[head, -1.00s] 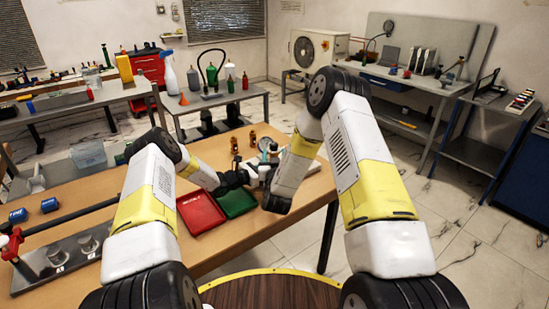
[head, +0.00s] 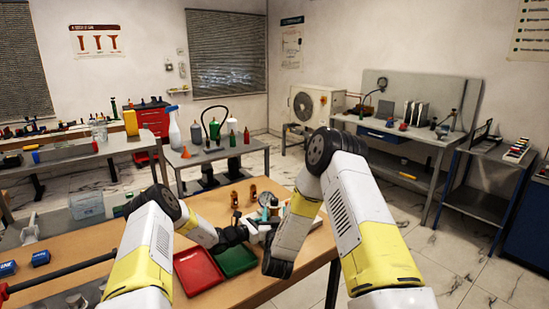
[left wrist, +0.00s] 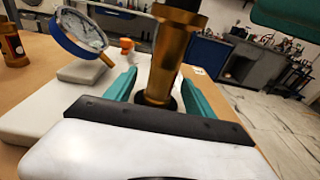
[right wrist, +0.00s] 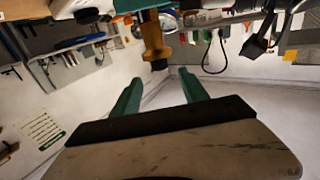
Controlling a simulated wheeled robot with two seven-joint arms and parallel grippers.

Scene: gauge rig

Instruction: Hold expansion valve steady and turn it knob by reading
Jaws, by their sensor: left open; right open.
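A brass valve (left wrist: 170,55) stands upright in the left wrist view, on a white base (left wrist: 35,115). My left gripper (left wrist: 160,85) is open, with its teal fingers on either side of the valve's lower part; contact cannot be told. A round gauge with a blue rim (left wrist: 82,32) is left of the valve. In the right wrist view, which is upside down, the brass valve (right wrist: 153,35) is just beyond the fingertips of my open right gripper (right wrist: 160,80). In the head view my arms largely hide the rig (head: 262,218).
A red tray (head: 197,272) and a green tray (head: 235,262) lie in front of the rig on the wooden table (head: 120,240). Two brown-gold pieces (head: 252,191) stand behind it. Blue rolls (head: 40,258) lie at the left. Open floor is right of the table.

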